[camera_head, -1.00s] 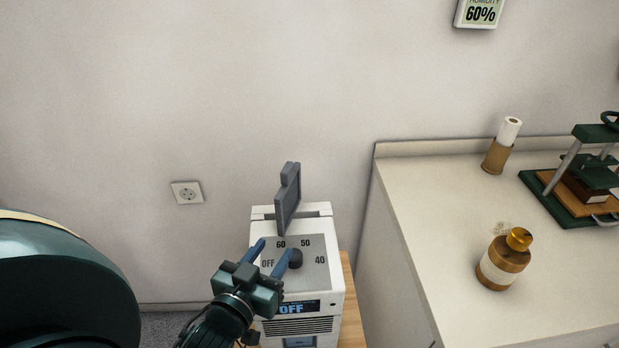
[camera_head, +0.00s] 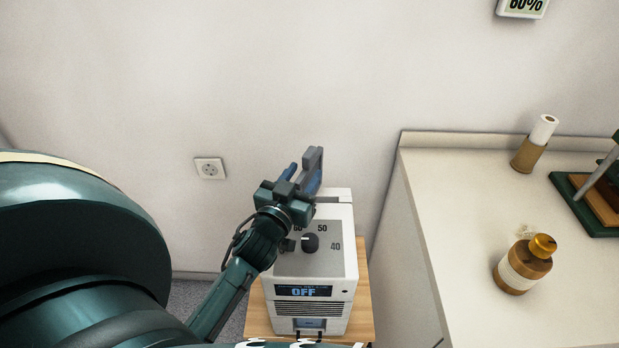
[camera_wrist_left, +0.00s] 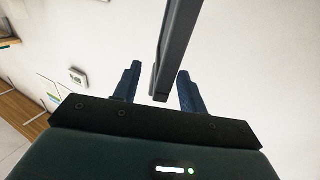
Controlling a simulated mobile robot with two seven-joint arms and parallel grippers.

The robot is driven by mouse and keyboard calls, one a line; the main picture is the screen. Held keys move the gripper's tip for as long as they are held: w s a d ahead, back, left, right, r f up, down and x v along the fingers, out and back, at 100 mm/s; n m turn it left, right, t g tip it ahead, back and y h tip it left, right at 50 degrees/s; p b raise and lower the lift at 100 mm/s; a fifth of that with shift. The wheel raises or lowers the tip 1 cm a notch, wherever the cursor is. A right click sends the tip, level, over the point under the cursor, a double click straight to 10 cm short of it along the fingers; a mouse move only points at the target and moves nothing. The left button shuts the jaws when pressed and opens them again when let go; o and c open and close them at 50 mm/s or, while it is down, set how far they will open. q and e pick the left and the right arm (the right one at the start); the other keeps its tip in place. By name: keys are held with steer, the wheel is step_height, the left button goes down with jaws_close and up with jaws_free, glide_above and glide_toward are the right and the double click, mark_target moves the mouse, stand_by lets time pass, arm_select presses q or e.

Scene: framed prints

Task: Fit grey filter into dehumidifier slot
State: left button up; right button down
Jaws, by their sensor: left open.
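The grey filter (camera_head: 316,158) is a thin upright plate at the back of the white dehumidifier's (camera_head: 341,275) top in the head view. My left gripper (camera_head: 300,172) is open at the filter, with its blue fingers on either side of it. In the left wrist view, the grey filter (camera_wrist_left: 174,45) runs between the two open fingers of the left gripper (camera_wrist_left: 158,88), with gaps visible on both sides. The gripper hides the filter's lower part and most of the slot, so I cannot tell how deep it sits. My right gripper is not in view.
The dehumidifier has a dark knob (camera_head: 310,243) and a display (camera_head: 303,291) reading OFF. It stands on a wooden surface (camera_head: 361,318). A counter (camera_head: 450,210) to the right carries a brown-and-white bottle (camera_head: 522,268). A wall socket (camera_head: 210,168) is behind on the left.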

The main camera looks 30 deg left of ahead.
arm_select(q)
steer(key=shift+w+a, duration=0.25)
steer(key=shift+w, duration=0.95)
jaws_close()
